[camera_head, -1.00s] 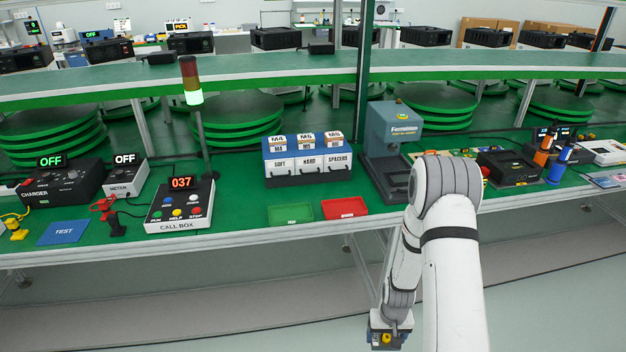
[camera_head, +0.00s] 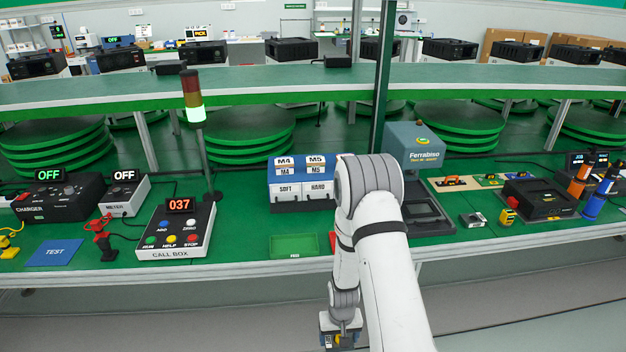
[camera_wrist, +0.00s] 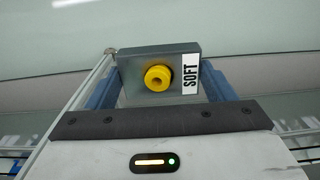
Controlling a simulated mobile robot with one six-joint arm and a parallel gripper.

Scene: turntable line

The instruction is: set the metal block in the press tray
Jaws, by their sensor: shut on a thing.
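The metal block (camera_wrist: 133,72) is a grey box with a round yellow knob and a white label reading SOFT. In the wrist view it sits between the two blue fingers of my gripper (camera_wrist: 160,82), which is shut on it. In the head view my gripper (camera_head: 341,332) hangs low in front of the bench's front edge. The block there is small and partly hidden. The press (camera_head: 414,148) is a blue-grey machine marked Ferrabiso on the bench, right of my arm. Its dark press tray (camera_head: 428,215) is at its base, partly hidden by my arm. No block shows in the visible part.
A green tray (camera_head: 292,245) lies near the bench front; the red one beside it is mostly hidden. Bins (camera_head: 288,194) stand behind. A small silver item (camera_head: 473,219) and black device (camera_head: 538,198) are right of the press. The call box (camera_head: 176,230) is left.

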